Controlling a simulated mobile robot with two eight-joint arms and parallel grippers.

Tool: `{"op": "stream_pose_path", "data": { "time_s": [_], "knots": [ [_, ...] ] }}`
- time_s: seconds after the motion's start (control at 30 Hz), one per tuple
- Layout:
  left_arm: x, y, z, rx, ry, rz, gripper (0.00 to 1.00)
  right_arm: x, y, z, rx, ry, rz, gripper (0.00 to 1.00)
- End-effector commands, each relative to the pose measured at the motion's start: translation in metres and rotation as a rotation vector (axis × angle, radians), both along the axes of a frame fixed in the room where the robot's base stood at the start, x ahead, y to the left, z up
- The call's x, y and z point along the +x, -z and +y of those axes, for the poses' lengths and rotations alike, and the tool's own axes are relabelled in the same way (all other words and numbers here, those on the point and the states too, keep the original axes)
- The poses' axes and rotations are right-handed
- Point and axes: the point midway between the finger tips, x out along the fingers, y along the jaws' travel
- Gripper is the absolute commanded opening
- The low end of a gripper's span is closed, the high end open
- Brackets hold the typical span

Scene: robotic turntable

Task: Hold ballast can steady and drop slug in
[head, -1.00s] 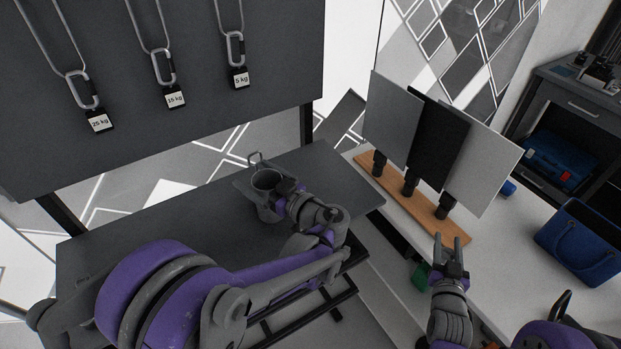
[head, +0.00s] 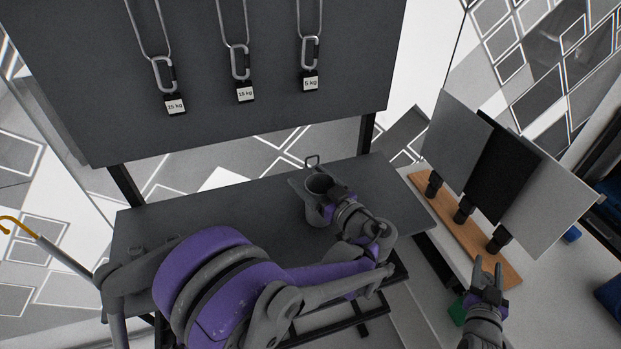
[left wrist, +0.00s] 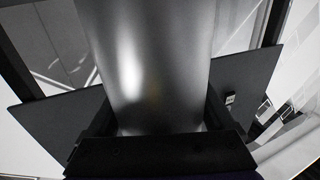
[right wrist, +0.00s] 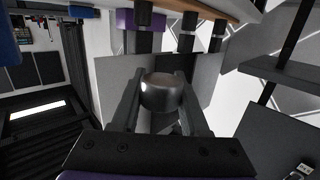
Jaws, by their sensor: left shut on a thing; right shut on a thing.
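The ballast can (head: 318,184) is a grey metal cup with a wire bail on the dark bench top. My left gripper (head: 322,208) is shut around its side; in the left wrist view the can's shiny wall (left wrist: 155,65) fills the space between the fingers. My right gripper (head: 487,272) is at the right in the head view, well apart from the can. In the right wrist view it is shut on a short dark metal slug (right wrist: 161,92), held between the fingertips. The inside of the can is too dark to tell.
A dark panel (head: 200,60) with carabiners tagged 25 kg, 15 kg and 5 kg hangs behind the bench (head: 150,225). A wooden base (head: 455,235) with three upright plates stands on the white table, just beyond my right gripper. A green object (head: 457,312) lies beside it.

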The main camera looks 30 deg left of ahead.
Motion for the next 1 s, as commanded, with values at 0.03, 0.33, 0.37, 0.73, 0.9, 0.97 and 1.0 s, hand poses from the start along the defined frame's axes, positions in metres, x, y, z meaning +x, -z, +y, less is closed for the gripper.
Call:
{"op": "stream_pose_path", "data": {
  "time_s": [0.03, 0.33, 0.37, 0.73, 0.9, 0.97, 1.0],
  "knots": [
    [0.0, 0.0, 0.0, 0.0, 0.0, 0.0, 0.28, 0.009, -0.007, 0.017, 0.001, -0.029, 0.001, 0.0],
    [0.0, 0.0, 0.0, 0.0, 0.0, 0.0, 0.27, 0.053, -0.068, 0.142, -0.002, -0.231, 0.015, 0.0],
    [0.0, 0.0, 0.0, 0.0, 0.0, 0.0, 0.27, 0.054, -0.076, 0.155, -0.002, -0.251, 0.016, 0.0],
    [0.0, 0.0, 0.0, 0.0, 0.0, 0.0, 0.27, 0.037, -0.186, 0.301, -0.009, -0.494, 0.015, 0.0],
    [0.0, 0.0, 0.0, 0.0, 0.0, 0.0, 0.27, 0.007, -0.236, 0.357, -0.006, -0.604, 0.009, 0.0],
    [0.0, 0.0, 0.0, 0.0, 0.0, 0.0, 0.27, -0.004, -0.251, 0.374, -0.004, -0.639, 0.006, 0.0],
    [0.0, 0.0, 0.0, 0.0, 0.0, 0.0, 0.27, -0.011, -0.26, 0.384, -0.002, -0.659, 0.004, 0.0]
  ]
}}
